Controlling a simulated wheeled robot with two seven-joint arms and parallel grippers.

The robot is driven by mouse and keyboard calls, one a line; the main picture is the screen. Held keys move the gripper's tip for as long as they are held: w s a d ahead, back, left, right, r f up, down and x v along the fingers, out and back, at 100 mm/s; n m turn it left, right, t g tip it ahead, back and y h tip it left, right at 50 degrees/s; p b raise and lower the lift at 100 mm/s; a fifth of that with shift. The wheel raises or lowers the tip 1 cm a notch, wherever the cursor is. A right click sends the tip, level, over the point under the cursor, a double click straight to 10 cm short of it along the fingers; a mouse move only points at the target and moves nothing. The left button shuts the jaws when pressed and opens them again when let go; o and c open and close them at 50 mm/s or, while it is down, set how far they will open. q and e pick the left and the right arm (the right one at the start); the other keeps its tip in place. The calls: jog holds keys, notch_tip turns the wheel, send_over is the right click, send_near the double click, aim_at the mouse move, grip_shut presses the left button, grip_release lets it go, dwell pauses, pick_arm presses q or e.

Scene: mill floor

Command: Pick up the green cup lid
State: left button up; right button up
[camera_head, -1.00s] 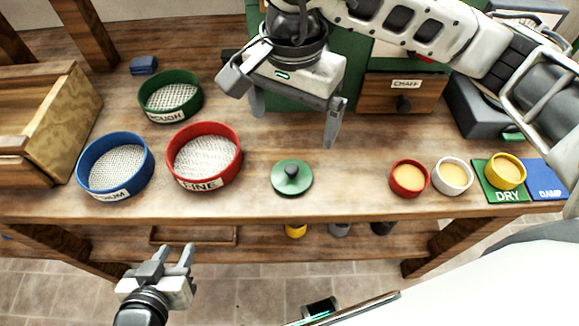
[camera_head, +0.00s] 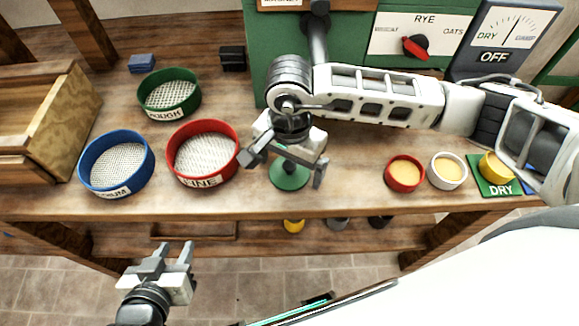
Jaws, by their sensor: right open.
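The green cup lid (camera_head: 289,177) is a round disc with a dark knob, lying on the wooden workbench (camera_head: 350,199) near its front edge. My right gripper (camera_head: 281,172) is open directly above the lid, pointing down. Its fingers are spread to the left and right of the lid in the picture, and the gripper hides the knob and the lid's back part. I cannot tell whether the fingers touch the lid. My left gripper (camera_head: 174,252) is open and empty in front of the bench, low at the left.
Red (camera_head: 205,152), blue (camera_head: 116,163) and green (camera_head: 169,94) sieves stand left of the lid. Red (camera_head: 404,174), white (camera_head: 447,171) and yellow (camera_head: 497,166) cups stand to its right. Green machinery is behind. Clear bench lies between the lid and the red cup.

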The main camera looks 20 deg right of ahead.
jog(key=shift+f, duration=0.1)
jog(key=c, duration=1.1)
jog(key=shift+o, duration=0.2)
